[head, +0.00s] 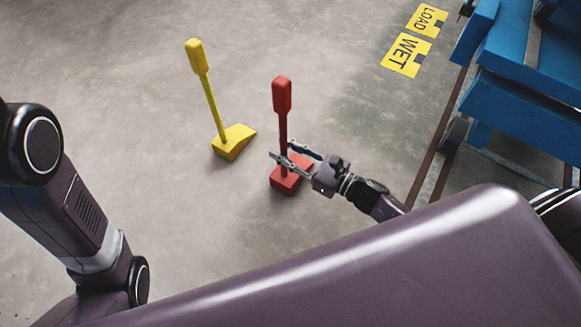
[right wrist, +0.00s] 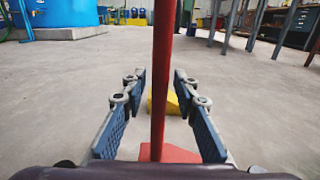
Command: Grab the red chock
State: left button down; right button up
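The red chock (head: 284,184) stands on the floor in the head view, with its upright red handle (head: 282,96) rising from the base. My right gripper (head: 290,152) is low at the handle's shaft, its fingers open on either side of it. In the right wrist view, the red shaft (right wrist: 163,80) stands between the two open finger pads (right wrist: 158,105), with gaps on both sides. The red base (right wrist: 168,153) shows below. My left arm shows at the left of the head view, but its gripper is out of view.
A yellow chock (head: 233,142) with a yellow handle stands left of and behind the red one. Yellow LOAD (head: 427,19) and WET (head: 405,54) signs lie at the upper right. A blue structure (head: 520,95) and a floor rail (head: 440,140) lie to the right. Open concrete surrounds the chocks.

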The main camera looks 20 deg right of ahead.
grip_shut()
jog(key=shift+r, duration=0.1)
dwell(0.3)
